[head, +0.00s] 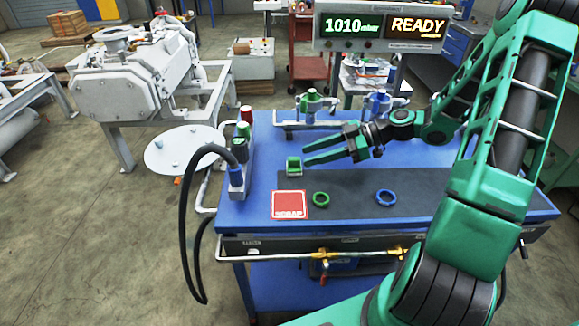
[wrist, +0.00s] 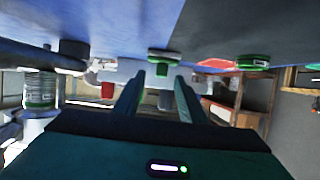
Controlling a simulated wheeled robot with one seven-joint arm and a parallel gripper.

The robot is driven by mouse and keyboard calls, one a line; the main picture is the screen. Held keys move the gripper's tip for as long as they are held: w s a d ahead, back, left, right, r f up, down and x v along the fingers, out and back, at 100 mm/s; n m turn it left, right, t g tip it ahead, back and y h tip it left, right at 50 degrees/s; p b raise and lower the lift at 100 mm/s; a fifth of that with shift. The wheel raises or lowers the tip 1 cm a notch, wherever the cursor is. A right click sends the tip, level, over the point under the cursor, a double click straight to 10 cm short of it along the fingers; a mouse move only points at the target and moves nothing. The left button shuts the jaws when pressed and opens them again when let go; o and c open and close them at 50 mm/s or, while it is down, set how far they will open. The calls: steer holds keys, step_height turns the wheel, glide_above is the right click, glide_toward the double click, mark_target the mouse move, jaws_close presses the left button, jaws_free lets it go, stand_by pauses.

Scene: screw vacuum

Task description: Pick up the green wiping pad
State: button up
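The green wiping pad (head: 294,166) is a small green block with a pale base. It sits on the blue bench top near the left end of the dark mat. My gripper (head: 307,150) is just to the right of the pad, with its two green fingers apart and pointing left toward it. Nothing is between the fingers. In the wrist view, which is upside down, the pad (wrist: 163,57) appears ahead, between and beyond the fingertips (wrist: 159,82).
A red scrap square (head: 290,205), a green ring (head: 321,199) and a blue ring (head: 386,197) lie in front. A fixture with a black hose (head: 237,174) stands at the left edge. Green-topped (head: 311,97) and blue (head: 379,103) valve parts stand behind.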

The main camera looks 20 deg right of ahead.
mark_target(299, 157)
steer(key=x, duration=0.4)
steer(key=shift+w+a+r, duration=0.1)
steer(key=shift+w+a, duration=0.05)
jaws_close()
steer(key=shift+r, duration=0.15)
